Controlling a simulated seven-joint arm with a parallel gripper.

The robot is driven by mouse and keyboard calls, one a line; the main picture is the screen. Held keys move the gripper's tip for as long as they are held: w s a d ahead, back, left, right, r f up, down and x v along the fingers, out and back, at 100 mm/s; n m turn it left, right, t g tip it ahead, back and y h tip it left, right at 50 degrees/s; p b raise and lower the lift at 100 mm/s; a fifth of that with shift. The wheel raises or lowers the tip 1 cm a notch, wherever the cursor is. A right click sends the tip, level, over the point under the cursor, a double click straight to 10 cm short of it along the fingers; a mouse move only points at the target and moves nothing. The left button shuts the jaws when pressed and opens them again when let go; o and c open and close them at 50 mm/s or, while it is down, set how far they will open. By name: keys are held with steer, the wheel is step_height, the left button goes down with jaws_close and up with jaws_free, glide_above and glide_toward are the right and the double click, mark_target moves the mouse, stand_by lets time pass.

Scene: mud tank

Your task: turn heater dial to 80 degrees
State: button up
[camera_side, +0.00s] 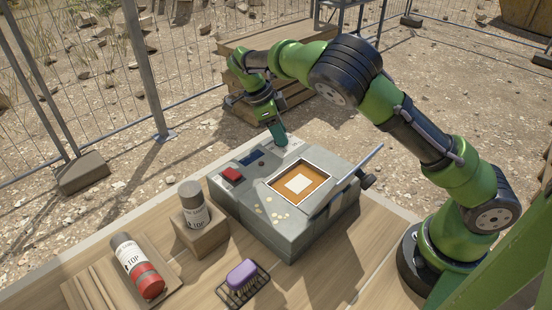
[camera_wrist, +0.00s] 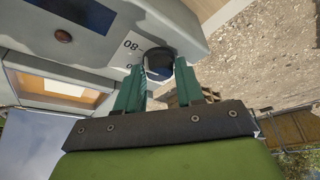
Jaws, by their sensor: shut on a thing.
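The heater (camera_side: 275,225) is a grey box on the wooden table, with a red switch, a dark display and an orange-lined window on top. Its dial (camera_wrist: 159,63) is a dark round knob at the box's corner, beside a printed "80" in the wrist view. My gripper (camera_wrist: 160,75) has its two green fingers on either side of the dial and is shut on it. In the side view, my gripper (camera_side: 279,137) comes down at the far corner of the box and hides the dial. The dial's pointer mark cannot be made out.
A grey canister (camera_side: 191,197) stands on a wooden block left of the heater. A red and grey canister (camera_side: 140,270) lies in a wooden tray. A purple block (camera_side: 241,274) sits on a wire rack. A raised lid (camera_side: 345,183) stands at the heater's right.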

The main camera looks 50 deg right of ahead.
steer(key=shift+a+f+m, duration=0.1)
steer(key=shift+f+m, duration=0.1)
steer(key=shift+m, duration=0.3)
steer(key=o, duration=1)
steer(key=shift+r, duration=0.1)
steer(key=v, duration=1.6)
steer(key=shift+w+r, duration=0.3)
steer(key=shift+r, duration=0.1)
